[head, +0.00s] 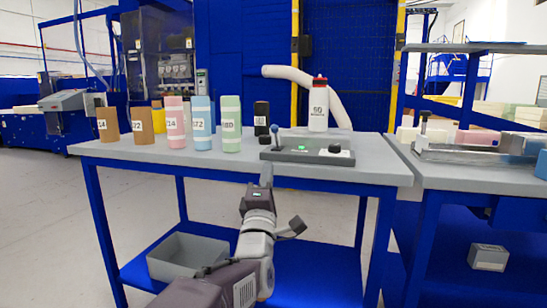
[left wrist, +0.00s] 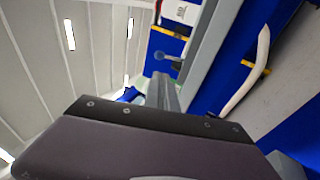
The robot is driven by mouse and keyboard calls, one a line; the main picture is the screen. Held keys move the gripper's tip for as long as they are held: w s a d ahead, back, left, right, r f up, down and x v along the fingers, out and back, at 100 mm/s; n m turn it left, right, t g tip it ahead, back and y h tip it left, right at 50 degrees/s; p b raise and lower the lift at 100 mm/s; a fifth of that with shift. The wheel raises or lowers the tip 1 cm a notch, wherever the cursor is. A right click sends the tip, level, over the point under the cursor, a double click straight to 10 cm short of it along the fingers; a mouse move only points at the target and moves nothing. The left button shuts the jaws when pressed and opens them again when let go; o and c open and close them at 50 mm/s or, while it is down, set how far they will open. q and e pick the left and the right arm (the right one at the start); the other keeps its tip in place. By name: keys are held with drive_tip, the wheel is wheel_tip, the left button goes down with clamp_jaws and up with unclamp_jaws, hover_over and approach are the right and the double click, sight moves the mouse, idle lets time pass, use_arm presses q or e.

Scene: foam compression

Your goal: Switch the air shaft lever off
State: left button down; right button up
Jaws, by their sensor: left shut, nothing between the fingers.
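The air shaft lever (head: 275,129) is a thin upright stick with a dark ball top. It stands at the left end of a grey control box (head: 308,157) on the table, and a green light is lit on the box. In the left wrist view the lever's ball (left wrist: 160,56) shows just beyond the fingers. My left gripper (head: 267,170) is shut and empty, in front of the box's left end and just below the lever. It also shows in the left wrist view (left wrist: 161,90). It looks apart from the lever. My right gripper is not in view.
Pink, blue and green labelled rolls (head: 202,123) and brown cores (head: 108,124) stand on the table's left. A black cylinder (head: 262,117) and a white bottle (head: 318,108) stand by the box. A black knob (head: 335,148) is on its right. A grey bin (head: 187,257) sits below.

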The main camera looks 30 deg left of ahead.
use_arm(q)
drive_tip(key=p, duration=0.3)
approach(274, 131)
drive_tip(key=x, duration=0.5)
drive_tip(key=shift+w, duration=0.25)
drive_tip(key=shift+w+a+r, duration=0.3)
drive_tip(key=shift+w+r, duration=0.1)
drive_tip(key=shift+w, duration=0.1)
